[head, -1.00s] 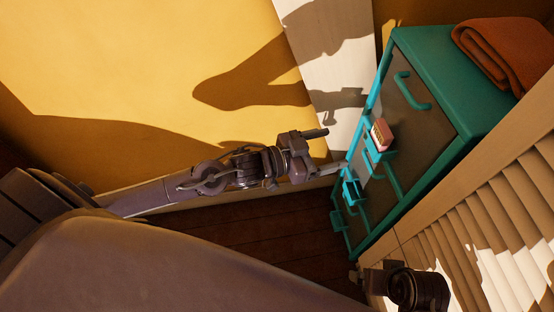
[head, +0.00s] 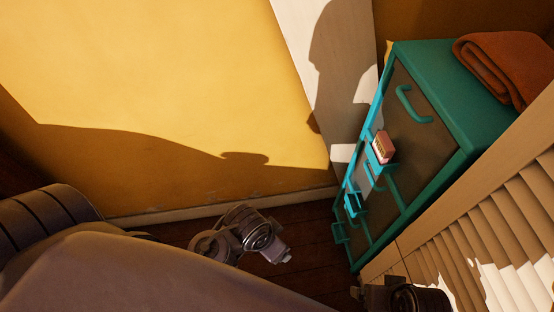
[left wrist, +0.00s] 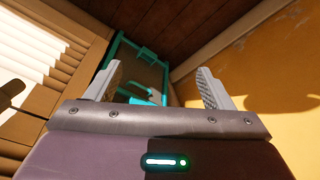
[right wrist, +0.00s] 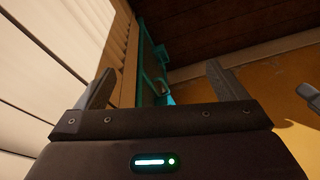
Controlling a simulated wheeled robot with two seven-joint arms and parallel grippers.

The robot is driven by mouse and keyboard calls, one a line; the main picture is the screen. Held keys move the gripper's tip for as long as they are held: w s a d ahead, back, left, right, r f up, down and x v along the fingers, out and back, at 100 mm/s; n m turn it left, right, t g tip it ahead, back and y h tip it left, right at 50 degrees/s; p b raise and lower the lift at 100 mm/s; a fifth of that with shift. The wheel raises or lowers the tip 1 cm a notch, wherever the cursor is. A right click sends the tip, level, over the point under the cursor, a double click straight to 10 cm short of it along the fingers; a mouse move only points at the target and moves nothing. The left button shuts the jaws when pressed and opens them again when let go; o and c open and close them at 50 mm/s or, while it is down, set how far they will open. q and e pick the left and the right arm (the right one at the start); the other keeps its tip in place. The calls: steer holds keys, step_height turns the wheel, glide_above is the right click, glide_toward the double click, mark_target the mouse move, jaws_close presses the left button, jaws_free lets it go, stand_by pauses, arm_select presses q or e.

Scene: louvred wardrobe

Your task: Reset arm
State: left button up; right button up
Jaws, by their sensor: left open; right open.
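My left gripper (left wrist: 160,88) is open and empty in the left wrist view, with its two grey fingers wide apart. In the head view my left arm is folded low near the bottom middle, and its fingers cannot be made out. My right gripper (right wrist: 162,86) is open and empty in the right wrist view. Only part of my right arm shows at the bottom right of the head view. Both grippers are apart from the teal cabinet (head: 450,80), which stands at the right of the head view.
A small pink box (head: 384,147) rests at the cabinet's front among teal handles and small trays. A folded orange cloth (head: 500,62) lies on the cabinet top. The louvred door (head: 480,220) stands at the right. A yellow wall (head: 160,90) is behind; dark floor lies between.

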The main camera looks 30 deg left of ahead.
steer(key=shift+a, duration=0.15)
